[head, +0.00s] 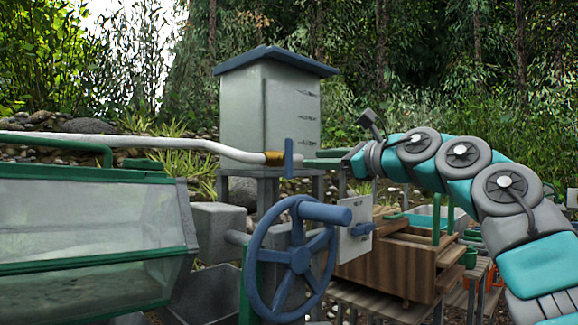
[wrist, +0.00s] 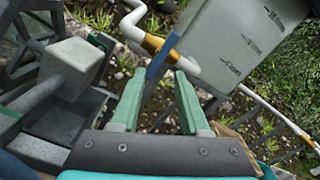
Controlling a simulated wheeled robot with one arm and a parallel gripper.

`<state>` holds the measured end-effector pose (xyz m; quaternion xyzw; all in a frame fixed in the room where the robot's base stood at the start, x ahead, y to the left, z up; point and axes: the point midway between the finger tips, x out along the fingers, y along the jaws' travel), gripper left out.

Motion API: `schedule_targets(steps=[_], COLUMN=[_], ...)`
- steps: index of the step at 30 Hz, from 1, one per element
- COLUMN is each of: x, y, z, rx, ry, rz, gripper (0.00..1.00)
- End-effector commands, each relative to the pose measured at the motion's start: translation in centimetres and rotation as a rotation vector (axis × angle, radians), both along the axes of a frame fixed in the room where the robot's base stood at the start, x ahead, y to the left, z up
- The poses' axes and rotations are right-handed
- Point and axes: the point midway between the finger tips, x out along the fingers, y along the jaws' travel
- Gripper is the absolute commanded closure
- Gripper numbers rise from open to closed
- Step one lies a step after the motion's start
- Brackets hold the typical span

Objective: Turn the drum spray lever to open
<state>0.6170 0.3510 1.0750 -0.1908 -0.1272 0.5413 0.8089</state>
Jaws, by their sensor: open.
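A blue lever (head: 289,158) stands upright at a brass valve (head: 273,158) on the white pipe, crossing the pipe's line. I take it for the drum spray lever. The lever (wrist: 163,56) also shows in the wrist view beside the brass fitting (wrist: 152,43). My gripper (head: 308,156) has green fingers pointing left at the lever, close to it. In the wrist view my gripper (wrist: 160,75) is open, and the lever's lower end shows between the fingertips. I cannot tell whether they touch it.
A grey tank (head: 268,115) with a blue lid stands behind the valve. A blue handwheel (head: 291,258) is below it. A green-framed trough with clear sides (head: 85,220) is at the left. A wooden sluice box (head: 375,265) and a blue handle (head: 362,230) are below my arm.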

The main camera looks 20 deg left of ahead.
Motion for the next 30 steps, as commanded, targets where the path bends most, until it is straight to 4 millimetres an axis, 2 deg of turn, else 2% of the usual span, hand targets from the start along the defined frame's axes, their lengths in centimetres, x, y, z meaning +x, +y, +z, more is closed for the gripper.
schedule_targets(steps=[9,20,30], x=[0.1,0.0,1.6], y=[0.0,0.1,3.5], z=[0.1,0.2,0.3], rx=[0.107,0.18,0.177], ry=[0.256,0.434,0.432], rz=[-0.003,0.0,0.001], gripper=[0.55,0.55,0.55])
